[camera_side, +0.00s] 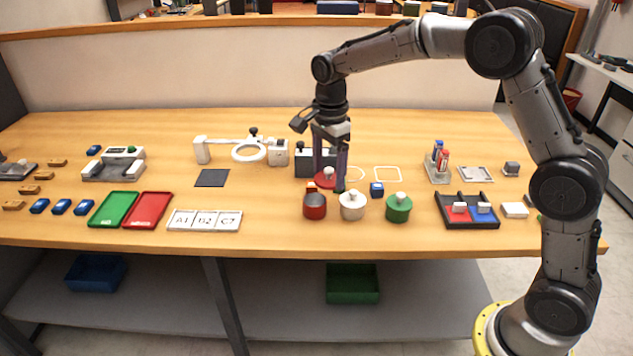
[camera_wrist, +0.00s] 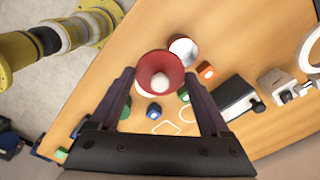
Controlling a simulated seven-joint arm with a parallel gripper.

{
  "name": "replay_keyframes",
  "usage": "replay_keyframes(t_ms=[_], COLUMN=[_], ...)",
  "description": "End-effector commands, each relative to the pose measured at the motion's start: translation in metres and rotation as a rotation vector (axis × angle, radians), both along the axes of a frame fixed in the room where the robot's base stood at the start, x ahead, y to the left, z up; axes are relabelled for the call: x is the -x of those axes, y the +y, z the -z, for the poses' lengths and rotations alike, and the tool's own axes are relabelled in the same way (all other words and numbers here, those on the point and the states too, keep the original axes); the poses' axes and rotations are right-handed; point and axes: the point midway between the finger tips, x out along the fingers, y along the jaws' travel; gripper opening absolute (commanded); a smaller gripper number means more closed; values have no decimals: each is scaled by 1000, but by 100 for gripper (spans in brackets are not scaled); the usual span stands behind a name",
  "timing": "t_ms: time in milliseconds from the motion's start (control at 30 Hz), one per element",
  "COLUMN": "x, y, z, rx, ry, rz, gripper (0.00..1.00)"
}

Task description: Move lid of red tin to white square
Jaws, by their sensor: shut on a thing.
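My gripper (camera_side: 331,178) is shut on the red lid (camera_side: 323,181) and holds it above the table, just behind the tins. The lid also shows in the wrist view (camera_wrist: 160,66), between my fingers, with its pale round knob facing the camera. The red tin (camera_side: 315,208) stands uncovered below and in front of the lid; its pale inside shows in the wrist view (camera_wrist: 184,49). The white square (camera_side: 388,174) is an outline on the table, right of my gripper in the side view. It also shows in the wrist view (camera_wrist: 165,128), below the lid, and looks empty.
A lidded white tin (camera_side: 352,208) and a lidded green tin (camera_side: 398,210) stand right of the red tin. A blue block (camera_side: 377,189) lies in front of the square. A white circle outline (camera_side: 355,167) lies left of it. A dark device (camera_side: 305,164) stands behind my gripper.

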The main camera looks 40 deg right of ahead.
Motion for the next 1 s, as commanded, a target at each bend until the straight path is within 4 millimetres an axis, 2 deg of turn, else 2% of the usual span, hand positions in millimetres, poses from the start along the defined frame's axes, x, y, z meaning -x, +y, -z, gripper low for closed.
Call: replay_keyframes(t_ms=[33,200,400,500,633,800,867,1000], x=[11,48,80,89,95,92,88,81], y=[0,-1,-2,-2,-2,-3,-11,-48], z=[-13,-27,-40,-44,-47,-47,-46,-39], rx=[0,0,0,0,0,1,1,5], ry=[-4,-1,0,0,-1,-15,-20,-25], rz=[0,0,0,0,-25,-125,-156,-181], gripper=[29,29,29,29,29,29,29,29])
